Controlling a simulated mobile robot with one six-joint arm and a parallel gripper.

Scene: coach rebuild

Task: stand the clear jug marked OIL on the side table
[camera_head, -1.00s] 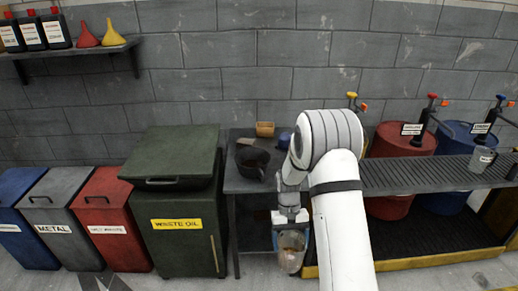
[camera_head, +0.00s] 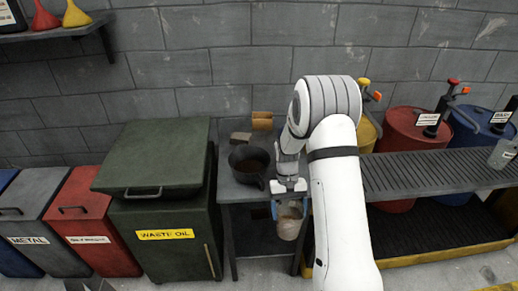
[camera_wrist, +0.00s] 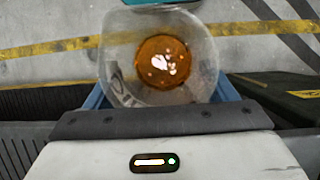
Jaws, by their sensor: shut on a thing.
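My gripper (camera_head: 289,192) is shut on a clear jug (camera_head: 289,226) with amber liquid in the bottom. The jug hangs in front of the side table's right part, below the level of its top, and looks roughly upright. In the wrist view the jug (camera_wrist: 204,55) is seen from above, between the blue fingers. The side table (camera_head: 236,192) is dark grey and stands left of my arm. My arm hides part of its right side.
A black pan (camera_head: 249,166), a tan box (camera_head: 262,121) and a small grey-brown block (camera_head: 240,138) are on the side table. Its front left top is bare. The green waste oil bin (camera_head: 165,215) stands close on its left. A slatted bench (camera_head: 430,176) is on the right.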

